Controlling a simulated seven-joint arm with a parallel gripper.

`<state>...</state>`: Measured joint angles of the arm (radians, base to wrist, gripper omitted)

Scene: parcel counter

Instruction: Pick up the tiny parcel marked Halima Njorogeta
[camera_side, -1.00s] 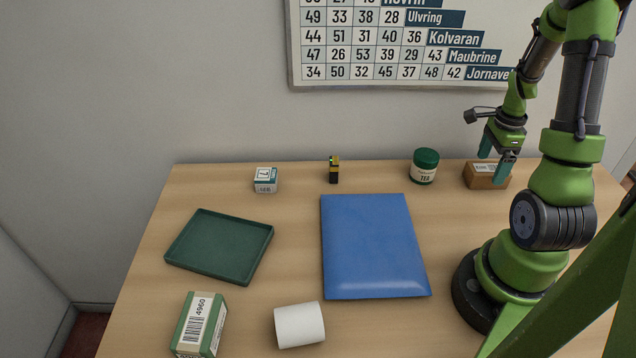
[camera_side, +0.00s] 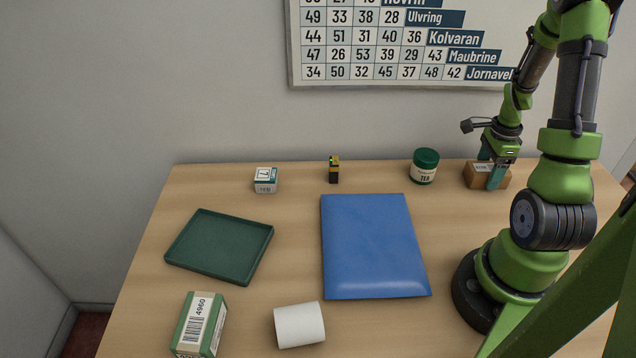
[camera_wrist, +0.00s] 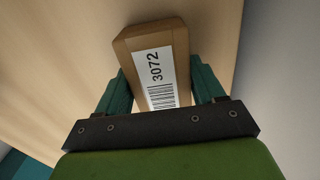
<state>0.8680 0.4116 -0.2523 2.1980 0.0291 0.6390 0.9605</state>
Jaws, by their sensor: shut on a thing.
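A small brown parcel (camera_side: 477,178) stands at the back right of the table. In the wrist view the brown parcel (camera_wrist: 128,44) shows a white label with 3072 and a barcode. My gripper (camera_side: 492,172) is lowered over it, with a green finger on each side. In the wrist view my gripper (camera_wrist: 163,92) is shut on the parcel, which still appears to be at the table. I cannot read the name Halima Njorogeta on any thing here.
A green tea tin (camera_side: 424,168) stands just left of the parcel. A blue mailer (camera_side: 372,245), green tray (camera_side: 218,246), white roll (camera_side: 299,325), green box (camera_side: 200,324), white box (camera_side: 265,181) and black-yellow item (camera_side: 334,170) lie further left. A chart (camera_side: 400,45) hangs behind.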

